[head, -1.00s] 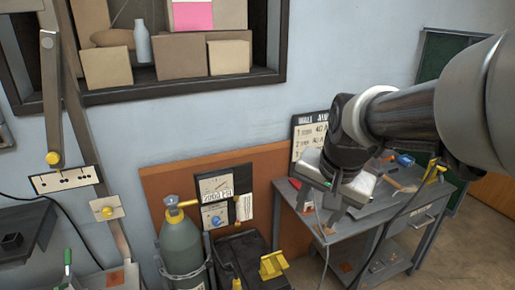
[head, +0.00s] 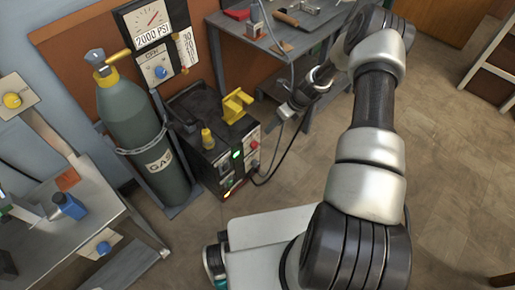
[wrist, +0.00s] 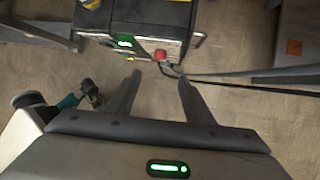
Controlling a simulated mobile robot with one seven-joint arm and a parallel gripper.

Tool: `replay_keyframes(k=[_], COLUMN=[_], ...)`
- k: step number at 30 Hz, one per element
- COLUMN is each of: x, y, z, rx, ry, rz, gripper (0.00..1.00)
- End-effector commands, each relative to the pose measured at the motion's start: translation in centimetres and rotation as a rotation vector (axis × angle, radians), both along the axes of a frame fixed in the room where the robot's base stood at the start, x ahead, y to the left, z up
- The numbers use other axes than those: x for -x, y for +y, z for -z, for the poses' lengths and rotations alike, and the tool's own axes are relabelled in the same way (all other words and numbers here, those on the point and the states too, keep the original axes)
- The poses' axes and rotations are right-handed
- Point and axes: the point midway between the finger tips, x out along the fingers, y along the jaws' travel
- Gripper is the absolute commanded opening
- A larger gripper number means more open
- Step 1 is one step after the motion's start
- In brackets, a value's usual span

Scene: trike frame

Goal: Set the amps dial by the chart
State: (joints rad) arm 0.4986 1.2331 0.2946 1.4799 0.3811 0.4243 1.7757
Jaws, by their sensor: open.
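A dark box-shaped machine (head: 205,120) stands on the floor beside the gas cylinder. Its front panel carries a lit green display (head: 238,155) and a red knob (head: 254,145). I cannot read the marks on the panel or tell for sure which control is the amps dial. In the wrist view the green display (wrist: 125,42) and red knob (wrist: 160,55) show beyond my fingertips. My gripper (wrist: 158,77) is open and empty, apart from the panel. In the head view my gripper (head: 284,114) is right of the machine.
A grey-green gas cylinder (head: 145,135) is chained left of the machine. A gauge board (head: 150,40) hangs behind it. A grey workbench (head: 262,48) stands behind my arm. Black cables run from the panel to the right. The floor in front is clear.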

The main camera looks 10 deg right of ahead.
Motion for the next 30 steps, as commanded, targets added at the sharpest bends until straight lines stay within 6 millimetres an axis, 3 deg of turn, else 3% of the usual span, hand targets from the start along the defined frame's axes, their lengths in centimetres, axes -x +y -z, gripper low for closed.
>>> replay_keyframes(k=[8, 24, 30], x=[-0.4, -2.7, -3.3], y=[1.1, 5.3, 6.2], z=[3.5, 13.9, 16.0], rx=[-0.012, -0.010, -0.009], ry=[0.011, 0.010, 0.009], rz=[0.025, 0.021, 0.022], gripper=[0.48, 0.48, 0.48])
